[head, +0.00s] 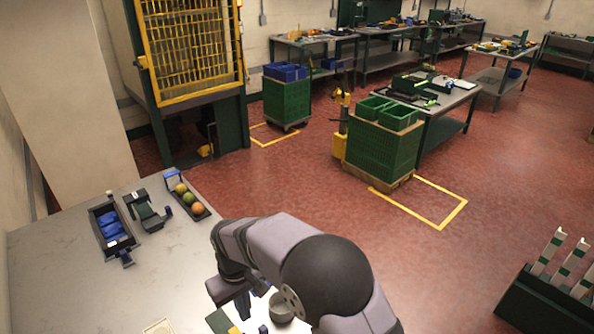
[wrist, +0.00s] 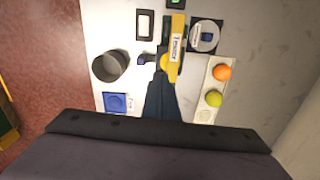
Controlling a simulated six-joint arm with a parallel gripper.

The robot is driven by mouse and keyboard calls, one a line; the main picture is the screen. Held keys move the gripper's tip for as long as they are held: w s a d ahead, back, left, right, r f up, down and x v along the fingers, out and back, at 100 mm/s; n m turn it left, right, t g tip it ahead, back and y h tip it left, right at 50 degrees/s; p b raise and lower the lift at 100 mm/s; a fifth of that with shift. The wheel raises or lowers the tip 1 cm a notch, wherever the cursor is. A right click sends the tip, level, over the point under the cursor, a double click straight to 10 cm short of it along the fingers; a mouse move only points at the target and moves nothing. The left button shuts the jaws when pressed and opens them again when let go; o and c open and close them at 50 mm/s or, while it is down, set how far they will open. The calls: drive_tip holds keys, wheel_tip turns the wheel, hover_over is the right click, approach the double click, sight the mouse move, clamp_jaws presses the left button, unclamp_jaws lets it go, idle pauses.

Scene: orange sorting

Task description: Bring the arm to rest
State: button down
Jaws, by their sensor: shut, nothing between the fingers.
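My arm reaches over the grey table (head: 60,285) in the head view. My gripper (head: 242,305) points down over the table's near part. In the wrist view my gripper (wrist: 162,78) is shut with nothing in it, its dark fingers pointing toward a yellow labelled device (wrist: 174,48). I cannot tell its height above the table or whether it touches the device. A dark grey cup (wrist: 110,66) stands to its left. An orange (wrist: 222,72) and a yellow-green fruit (wrist: 214,98) sit in a pale tray (wrist: 203,116) to its right.
At the table's far side, a dark tray (head: 207,214) holds several fruits. A black bin with blue contents (head: 97,232) and a green-black device (head: 146,208) stand to its left. A blue square (wrist: 116,103) lies below the cup. Red floor (head: 300,185) lies beyond the table.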

drive_tip(key=s+d+r+m, duration=0.1)
drive_tip(key=d+r+m, duration=0.1)
drive_tip(key=d, duration=0.7)
drive_tip(key=s+d+r+m, duration=0.1)
drive_tip(key=d+r+m, duration=0.1)
drive_tip(key=d, duration=0.7)
drive_tip(key=s+d+m, duration=0.4)
drive_tip(key=s+d, duration=0.8)
drive_tip(key=d, duration=0.1)
wheel_tip(320, 180, down, 27)
drive_tip(key=b, duration=2.6)
drive_tip(key=shift+w+a+r+b, duration=0.15)
drive_tip(key=shift+b, duration=0.15)
